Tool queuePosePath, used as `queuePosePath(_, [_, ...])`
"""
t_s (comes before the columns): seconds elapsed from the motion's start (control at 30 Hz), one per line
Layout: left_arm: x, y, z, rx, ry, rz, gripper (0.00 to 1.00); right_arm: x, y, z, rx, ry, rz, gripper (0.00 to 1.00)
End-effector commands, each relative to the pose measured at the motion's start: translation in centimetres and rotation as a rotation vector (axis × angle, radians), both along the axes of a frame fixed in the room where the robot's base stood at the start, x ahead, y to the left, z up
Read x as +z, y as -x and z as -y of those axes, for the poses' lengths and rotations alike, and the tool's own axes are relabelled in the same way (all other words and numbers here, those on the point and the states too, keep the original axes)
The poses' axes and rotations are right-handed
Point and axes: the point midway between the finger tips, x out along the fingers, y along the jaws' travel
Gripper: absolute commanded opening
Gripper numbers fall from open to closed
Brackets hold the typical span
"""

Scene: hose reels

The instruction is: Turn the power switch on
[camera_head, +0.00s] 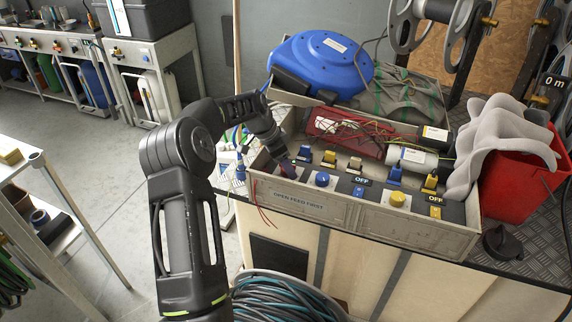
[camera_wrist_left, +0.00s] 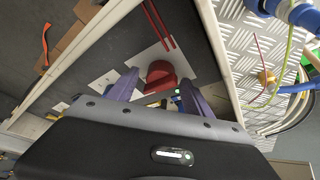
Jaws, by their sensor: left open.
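In the left wrist view the open purple fingers of my left gripper (camera_wrist_left: 158,86) stand on either side of a red knob (camera_wrist_left: 160,73) on a pale plate. I cannot tell whether they touch it. The gripper mostly hides this spot in the head view. I see no label naming the power switch. A blue knob (camera_head: 322,179) and a yellow knob (camera_head: 397,198) sit further right. My right gripper is not in view.
A plate reading "OPEN FEED FIRST" (camera_head: 298,201) is on the box front. Behind the panel are loose wires, a blue hose reel (camera_head: 321,62) and a grey cloth. A red bin (camera_head: 515,180) stands at the right. A coiled hose (camera_head: 285,298) sits below.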

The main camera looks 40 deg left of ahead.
Motion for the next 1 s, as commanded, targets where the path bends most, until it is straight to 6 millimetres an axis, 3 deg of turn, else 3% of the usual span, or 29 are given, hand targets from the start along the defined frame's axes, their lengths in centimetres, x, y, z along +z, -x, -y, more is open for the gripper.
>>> queuePosePath(0.27, [0.6, 0.2, -0.2, 0.001, -0.001, -0.001, 0.59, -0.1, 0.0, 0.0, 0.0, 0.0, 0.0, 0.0])
queuePosePath(0.7, [6.4, 2.3, -1.3, 0.001, -0.002, 0.001, 0.59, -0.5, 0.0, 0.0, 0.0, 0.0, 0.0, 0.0])
queuePosePath(1.0, [7.2, 2.6, -1.4, 0.0, 0.0, 0.0, 0.59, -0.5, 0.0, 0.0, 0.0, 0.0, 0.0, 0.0])
